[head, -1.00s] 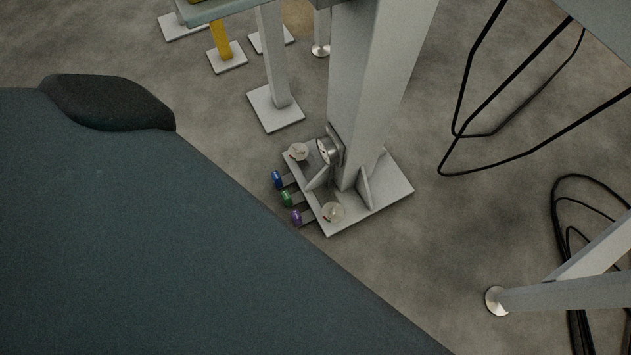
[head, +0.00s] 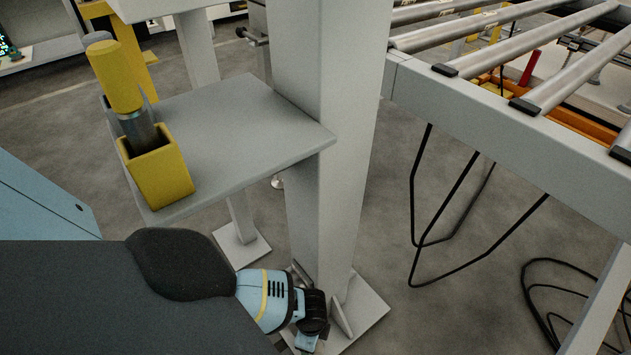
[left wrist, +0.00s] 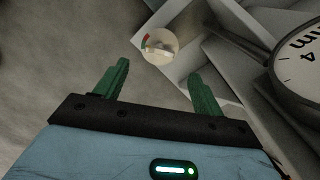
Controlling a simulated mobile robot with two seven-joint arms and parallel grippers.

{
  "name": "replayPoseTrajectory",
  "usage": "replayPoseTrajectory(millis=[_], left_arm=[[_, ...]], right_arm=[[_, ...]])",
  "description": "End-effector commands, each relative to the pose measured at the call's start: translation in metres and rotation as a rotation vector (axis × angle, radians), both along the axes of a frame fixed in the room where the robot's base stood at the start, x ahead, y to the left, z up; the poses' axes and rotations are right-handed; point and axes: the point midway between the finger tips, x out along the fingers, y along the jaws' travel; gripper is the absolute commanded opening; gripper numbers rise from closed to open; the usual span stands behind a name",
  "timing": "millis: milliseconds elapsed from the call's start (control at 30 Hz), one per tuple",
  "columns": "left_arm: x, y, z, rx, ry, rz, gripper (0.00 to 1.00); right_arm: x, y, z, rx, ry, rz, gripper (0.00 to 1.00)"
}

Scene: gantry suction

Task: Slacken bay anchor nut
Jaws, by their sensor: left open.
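In the left wrist view, a pale nut on a round disc (left wrist: 160,46) with a small red and green mark sits on the pale base plate (left wrist: 190,62). My left gripper (left wrist: 158,82) has its two green fingers spread, with nothing between them. The disc lies beyond the fingertips, roughly centred across the gap; I cannot tell how far. In the head view my left gripper's body (head: 306,343) is low beside the grey column (head: 325,130), over the base plate (head: 367,302). Its fingers and the anchor nuts are not visible there. My right gripper is not in view.
A dial gauge (left wrist: 305,60) is close on the right in the left wrist view. A grey shelf (head: 245,125) juts from the column and carries a yellow holder (head: 160,180) with a yellow-handled tool (head: 114,76). Black cables (head: 445,260) hang at the right.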

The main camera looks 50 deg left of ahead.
Motion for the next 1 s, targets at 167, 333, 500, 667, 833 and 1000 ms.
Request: replayPoseTrajectory(millis=[167,333,500,667,833,1000], left_arm=[[-0.001,0.000,-0.015,-0.001,0.003,0.001,0.69],[-0.001,0.000,-0.042,0.000,0.004,0.001,0.69],[-0.001,-0.001,-0.065,-0.002,0.003,0.001,0.69],[0.000,0.000,-0.076,-0.001,0.000,0.001,0.69],[0.000,0.000,-0.078,-0.002,-0.001,0.001,0.69],[0.000,0.000,-0.078,-0.001,-0.002,0.001,0.69]], right_arm=[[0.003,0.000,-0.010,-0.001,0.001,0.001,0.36],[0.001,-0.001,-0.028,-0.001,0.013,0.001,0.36],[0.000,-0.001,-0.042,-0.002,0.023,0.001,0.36],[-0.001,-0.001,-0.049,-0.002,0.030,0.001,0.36],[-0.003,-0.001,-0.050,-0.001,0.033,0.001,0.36],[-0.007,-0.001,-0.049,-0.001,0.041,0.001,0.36]])
